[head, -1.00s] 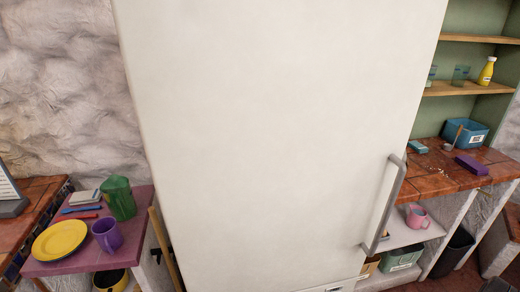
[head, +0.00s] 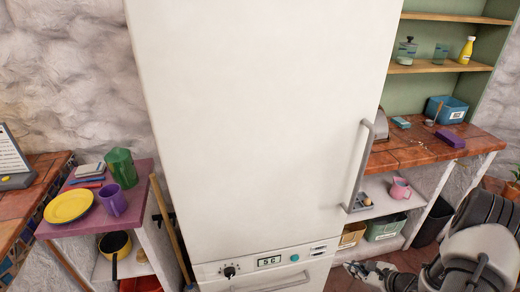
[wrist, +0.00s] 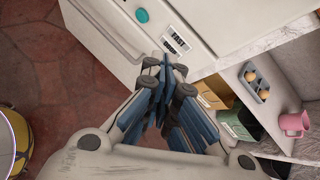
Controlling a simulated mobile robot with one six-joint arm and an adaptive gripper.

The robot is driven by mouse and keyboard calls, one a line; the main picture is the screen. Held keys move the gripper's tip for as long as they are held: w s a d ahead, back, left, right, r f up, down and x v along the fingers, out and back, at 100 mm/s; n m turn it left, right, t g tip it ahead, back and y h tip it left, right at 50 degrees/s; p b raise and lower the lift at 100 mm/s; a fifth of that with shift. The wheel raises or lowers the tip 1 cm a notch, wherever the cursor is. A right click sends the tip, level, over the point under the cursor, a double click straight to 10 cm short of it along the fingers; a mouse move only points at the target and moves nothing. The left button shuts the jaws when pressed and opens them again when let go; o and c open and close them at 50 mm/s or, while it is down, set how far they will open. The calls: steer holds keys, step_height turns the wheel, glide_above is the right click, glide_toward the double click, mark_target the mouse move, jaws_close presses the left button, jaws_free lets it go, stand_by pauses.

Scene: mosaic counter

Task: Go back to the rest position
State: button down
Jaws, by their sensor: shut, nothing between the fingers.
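My gripper (wrist: 163,72) shows in the wrist view with its blue-padded fingers together, shut and empty. It hangs in the air in front of the lower part of the white fridge (wrist: 205,25). In the head view the fridge (head: 260,120) fills the middle, its door shut.
A purple side table (head: 135,185) with a yellow plate (head: 69,206), purple mug (head: 112,200) and green jug (head: 121,167) stands left. A tiled counter (head: 415,148) with a blue bin (head: 447,110) stands right. A pink mug (wrist: 294,123) sits on the shelf below. Red floor is open in front.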

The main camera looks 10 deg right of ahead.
steer(key=s+a+r+n+g+y, duration=0.1)
steer(key=a+r+n+g, duration=0.2)
steer(key=a+r+n, duration=0.65)
steer(key=a+r+n+g+y, duration=0.2)
steer(key=a+r+n, duration=0.3)
steer(key=a+r, duration=0.85)
steer(key=s+a+r+n+g+h, duration=0.2)
steer(key=s+a+r+n+h, duration=0.15)
steer(key=s+r+n, duration=0.55)
steer(key=s+r+n+t+h, duration=0.2)
steer(key=s+r+n+h, duration=0.1)
steer(key=s, duration=0.7)
step_height(320, 180, up, 2)
steer(key=shift+s+d+r+n, duration=0.1)
steer(key=shift+s+d+n, duration=0.1)
steer(key=shift+d+n, duration=0.4)
